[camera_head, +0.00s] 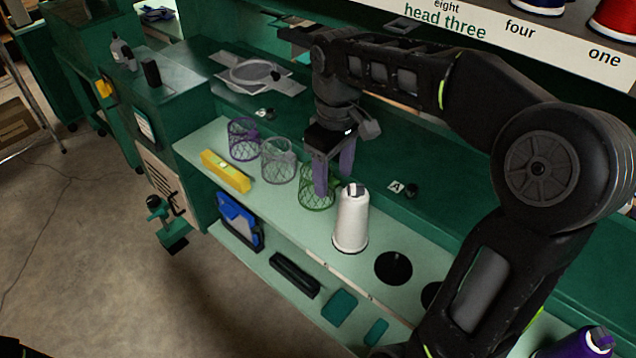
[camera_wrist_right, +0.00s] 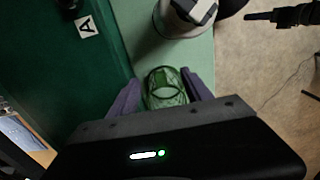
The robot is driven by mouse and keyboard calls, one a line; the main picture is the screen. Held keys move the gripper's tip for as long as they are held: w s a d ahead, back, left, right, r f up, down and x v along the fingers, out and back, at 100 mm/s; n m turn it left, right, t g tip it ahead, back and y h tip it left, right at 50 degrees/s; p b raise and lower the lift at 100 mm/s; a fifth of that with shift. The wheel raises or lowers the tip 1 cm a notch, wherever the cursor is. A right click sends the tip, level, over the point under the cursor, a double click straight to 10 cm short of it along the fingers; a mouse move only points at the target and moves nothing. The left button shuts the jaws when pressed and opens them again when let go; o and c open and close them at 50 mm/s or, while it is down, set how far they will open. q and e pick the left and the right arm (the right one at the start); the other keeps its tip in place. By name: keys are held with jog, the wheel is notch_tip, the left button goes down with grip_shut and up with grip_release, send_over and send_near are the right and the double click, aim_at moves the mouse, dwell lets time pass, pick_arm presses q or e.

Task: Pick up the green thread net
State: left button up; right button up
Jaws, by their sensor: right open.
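The green thread net (camera_head: 317,198) is a mesh cylinder standing on the pale green shelf, left of the white thread cone (camera_head: 351,220). In the right wrist view the net (camera_wrist_right: 164,88) shows its open rim between the two purple fingers. My right gripper (camera_head: 333,190) is open and points down over the net, with a finger on either side of it. I cannot tell whether the fingers touch the mesh. One finger hides part of the net in the head view. My left gripper is not in view.
A grey net (camera_head: 279,161) and a purple net (camera_head: 243,139) stand left of the green one. A yellow level (camera_head: 226,171) lies at the shelf's front edge. A black disc (camera_head: 393,268) lies right of the white cone (camera_wrist_right: 185,17). A green wall rises behind the shelf.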

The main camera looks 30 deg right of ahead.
jog(key=shift+s+f+p, duration=0.2)
jog(key=shift+f+p, duration=0.15)
jog(key=shift+f, duration=2.35)
grip_shut()
